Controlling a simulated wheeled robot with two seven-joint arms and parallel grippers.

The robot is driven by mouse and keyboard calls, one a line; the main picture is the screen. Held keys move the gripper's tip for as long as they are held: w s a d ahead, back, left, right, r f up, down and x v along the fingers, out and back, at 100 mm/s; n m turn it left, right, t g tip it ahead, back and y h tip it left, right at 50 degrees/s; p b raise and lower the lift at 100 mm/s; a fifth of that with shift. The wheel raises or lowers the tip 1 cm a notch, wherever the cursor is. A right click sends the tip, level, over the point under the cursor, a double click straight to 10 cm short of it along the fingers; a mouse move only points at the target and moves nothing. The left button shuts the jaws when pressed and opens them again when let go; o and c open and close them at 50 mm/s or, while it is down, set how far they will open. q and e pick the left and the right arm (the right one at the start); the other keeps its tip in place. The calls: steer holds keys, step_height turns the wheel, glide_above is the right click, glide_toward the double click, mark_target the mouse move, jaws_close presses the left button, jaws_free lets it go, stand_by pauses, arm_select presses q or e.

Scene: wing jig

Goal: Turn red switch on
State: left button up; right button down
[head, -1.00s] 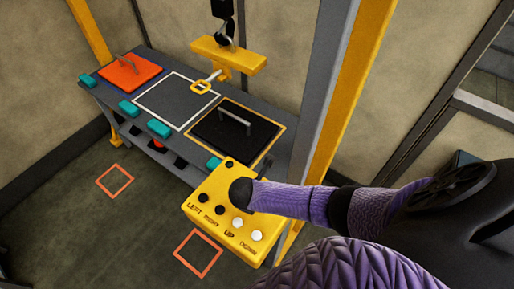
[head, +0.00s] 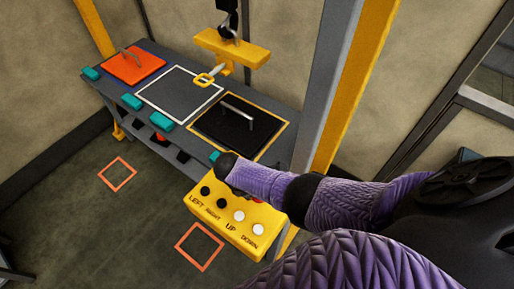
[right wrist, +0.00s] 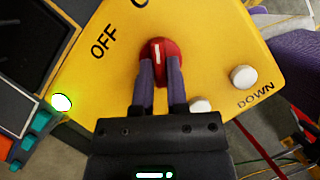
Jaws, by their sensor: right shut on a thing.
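The red switch (right wrist: 158,48) is a round red knob with a white line, on the sloped face of the yellow control box (right wrist: 215,40). In the right wrist view the word OFF is at its left, and another label is cut off at the top edge. The white line points roughly up in that view. My right gripper (right wrist: 160,68) is shut on the red switch, one finger on each side. My left gripper is not in view.
The box has black buttons for LEFT and RIGHT and white buttons (head: 248,222) for UP and DOWN. A bench behind carries an orange plate (head: 134,70) and a black plate (head: 215,125) with handles. A yellow hoist bar (head: 232,48) hangs above. A grey-yellow post (head: 345,90) stands close right.

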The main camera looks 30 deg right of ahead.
steer(key=shift+m, duration=0.6)
steer(key=shift+g, duration=0.3)
steer(key=c, duration=0.6)
jaws_free()
steer(key=shift+c, duration=0.2)
steer(key=shift+r, duration=0.1)
steer(key=p+v, duration=0.3)
steer(key=v, duration=0.6)
steer(key=shift+r, duration=0.4)
